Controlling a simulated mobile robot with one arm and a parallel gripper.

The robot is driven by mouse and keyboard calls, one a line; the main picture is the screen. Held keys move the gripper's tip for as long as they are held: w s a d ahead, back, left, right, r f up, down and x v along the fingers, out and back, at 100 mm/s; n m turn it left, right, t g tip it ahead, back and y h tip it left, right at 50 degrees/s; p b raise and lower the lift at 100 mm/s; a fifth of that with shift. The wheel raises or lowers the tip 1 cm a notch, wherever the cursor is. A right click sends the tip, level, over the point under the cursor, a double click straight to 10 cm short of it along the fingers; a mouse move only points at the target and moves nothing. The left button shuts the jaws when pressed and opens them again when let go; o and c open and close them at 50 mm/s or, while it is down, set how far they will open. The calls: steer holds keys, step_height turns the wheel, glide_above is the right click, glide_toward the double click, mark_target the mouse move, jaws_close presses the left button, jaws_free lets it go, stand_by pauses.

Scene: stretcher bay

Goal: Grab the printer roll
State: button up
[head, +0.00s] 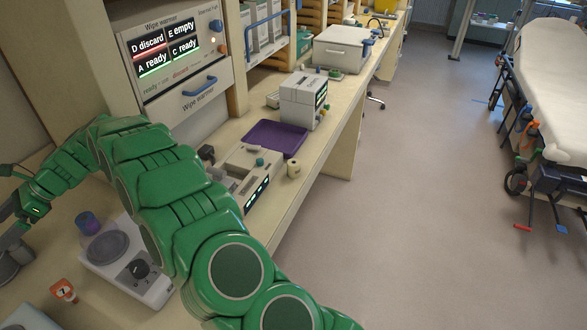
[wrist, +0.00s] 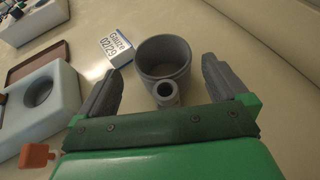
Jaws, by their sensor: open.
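A small cream roll (head: 294,169), likely the printer roll, stands on the counter near its front edge, right of a white device with a lit display. I do not make it out in the wrist view. My gripper (wrist: 161,67) is open, its dark fingers spread over the counter. A grey round pot (wrist: 164,59) stands between and just beyond the fingertips. A small grey hollow cylinder (wrist: 166,94) shows in front of the pot; I cannot tell if they are joined. In the head view my gripper is at the far left, well away from the roll.
A purple tray (head: 274,139) lies behind the roll, and the white device (head: 243,176) is left of it. A gauze box (wrist: 109,47) stands beside the pot. The floor at right is clear up to the stretcher (head: 553,80).

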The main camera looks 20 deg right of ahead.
steer(key=c, duration=0.5)
